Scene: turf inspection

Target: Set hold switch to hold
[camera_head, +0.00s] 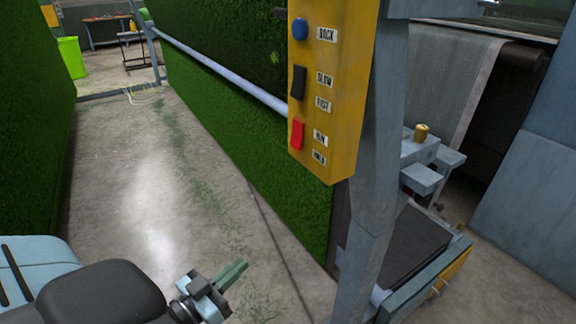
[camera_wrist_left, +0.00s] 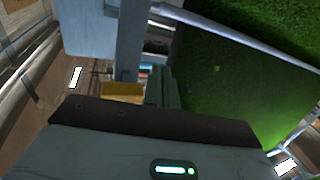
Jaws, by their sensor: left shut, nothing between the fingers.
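The hold switch is a red rocker (camera_head: 297,135) low on the yellow control box (camera_head: 345,100) in the head view. Two small labels beside it seem to read RUN above and HOLD below. I cannot tell which way the rocker is tipped. My left gripper (camera_head: 240,268) is shut and empty, low in the head view, well below and left of the box and apart from it. Its closed fingers (camera_wrist_left: 162,86) show in the left wrist view, near a yellow part (camera_wrist_left: 122,92) that looks like the box. The switch is not visible there. My right gripper is not in view.
A blue button (camera_head: 300,29) and a black rocker (camera_head: 298,83) sit above the red one. A grey post (camera_head: 380,150) stands right beside the box. Behind it run a metal rail (camera_head: 220,70) and a green turf wall (camera_head: 250,150). The floor at left is mostly clear.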

